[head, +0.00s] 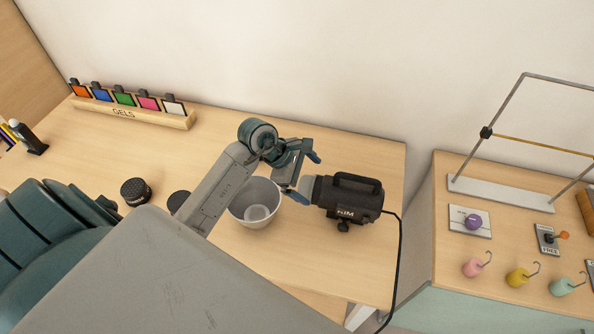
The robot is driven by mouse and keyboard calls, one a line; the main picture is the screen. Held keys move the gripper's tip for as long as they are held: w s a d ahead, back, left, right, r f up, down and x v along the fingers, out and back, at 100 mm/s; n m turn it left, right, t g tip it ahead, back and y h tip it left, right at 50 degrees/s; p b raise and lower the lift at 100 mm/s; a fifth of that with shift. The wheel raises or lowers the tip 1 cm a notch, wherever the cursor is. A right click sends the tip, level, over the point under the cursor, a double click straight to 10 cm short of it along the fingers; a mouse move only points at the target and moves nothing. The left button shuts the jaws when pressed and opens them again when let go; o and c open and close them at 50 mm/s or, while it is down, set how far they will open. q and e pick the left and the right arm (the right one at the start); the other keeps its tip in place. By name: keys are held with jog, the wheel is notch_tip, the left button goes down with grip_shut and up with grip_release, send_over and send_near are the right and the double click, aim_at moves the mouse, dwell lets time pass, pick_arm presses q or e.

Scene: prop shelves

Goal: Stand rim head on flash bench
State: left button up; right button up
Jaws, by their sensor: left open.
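The rim head (345,198) is a black flash unit with a top handle, a pale front end and white lettering on its side. It is at the right end of the light wooden flash bench (225,140), handle up, with a black cable running from its back. Whether its underside touches the bench is hard to tell. My left gripper (307,176) is open at the head's pale front end, with one finger on the far side and the other at the near side. I cannot tell whether they touch it. My right gripper is not in view.
A white bowl-shaped reflector (240,212) stands just left of the head, partly behind my arm. A gels rack (135,112) is at the back left. Small dark round items (135,191) lie nearer. A second table (500,285) with hooked weights and a frame stands right, across a gap.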

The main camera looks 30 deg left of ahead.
pick_arm(q)
jog(key=b+v, duration=0.1)
jog(key=v, duration=0.3)
jog(key=shift+a, duration=0.1)
jog(key=shift+v, duration=0.85)
dwell(0.7)
